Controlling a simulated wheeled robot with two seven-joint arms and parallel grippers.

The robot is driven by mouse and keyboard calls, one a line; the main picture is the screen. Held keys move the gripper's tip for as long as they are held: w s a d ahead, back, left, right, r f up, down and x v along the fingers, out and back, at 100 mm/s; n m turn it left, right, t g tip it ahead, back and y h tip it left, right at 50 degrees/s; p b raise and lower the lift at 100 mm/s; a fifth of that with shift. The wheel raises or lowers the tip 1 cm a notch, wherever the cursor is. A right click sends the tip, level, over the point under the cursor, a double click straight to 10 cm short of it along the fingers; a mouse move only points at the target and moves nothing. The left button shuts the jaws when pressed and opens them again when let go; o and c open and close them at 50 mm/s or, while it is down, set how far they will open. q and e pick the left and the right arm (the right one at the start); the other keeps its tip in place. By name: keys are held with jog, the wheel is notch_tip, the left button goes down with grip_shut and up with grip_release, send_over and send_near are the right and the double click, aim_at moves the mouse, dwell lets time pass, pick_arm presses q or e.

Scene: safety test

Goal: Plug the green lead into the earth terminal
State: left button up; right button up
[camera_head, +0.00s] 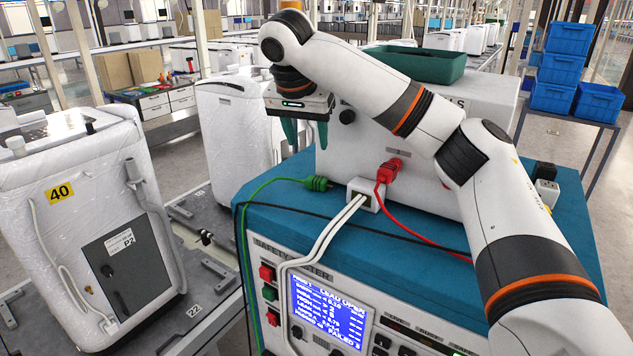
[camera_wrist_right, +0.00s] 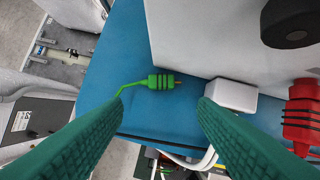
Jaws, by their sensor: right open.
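The green lead's plug (camera_head: 318,183) lies on the blue top of the test unit, its cable running left and down the unit's side. In the right wrist view the green plug (camera_wrist_right: 160,82) has its metal tip pointing right, toward the white housing. My right gripper (camera_head: 307,146) is open and empty above the plug. In the wrist view its green fingers (camera_wrist_right: 158,100) stand either side of the plug, apart from it. I cannot make out which fitting is the earth terminal. My left gripper is not in view.
A red plug (camera_head: 388,170) sits against the white housing (camera_head: 440,190), beside a white socket block (camera_head: 362,195) with white cables. The housing has a black knob (camera_head: 347,117) and a green tray (camera_head: 415,63) on top. The display (camera_head: 328,308) reads "LEAD OPEN" and "FAILED".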

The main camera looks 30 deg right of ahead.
send_over(317, 179)
jog(key=s+a, duration=0.1)
jog(key=a, duration=0.1)
notch_tip(317, 179, down, 6)
jog(key=shift+a+f, duration=0.1)
jog(key=shift+a, duration=0.05)
jog(key=shift+s+f, duration=0.1)
jog(key=shift+f, duration=0.2)
jog(key=p+x, duration=0.1)
jog(key=x, duration=0.1)
jog(key=p+x, duration=0.1)
jog(key=x, duration=0.1)
jog(key=shift+s+d+p, duration=0.15)
jog(key=shift+d+p, duration=0.1)
jog(key=shift+p, duration=0.1)
jog(key=shift+d+f, duration=0.15)
jog(key=shift+f, duration=0.4)
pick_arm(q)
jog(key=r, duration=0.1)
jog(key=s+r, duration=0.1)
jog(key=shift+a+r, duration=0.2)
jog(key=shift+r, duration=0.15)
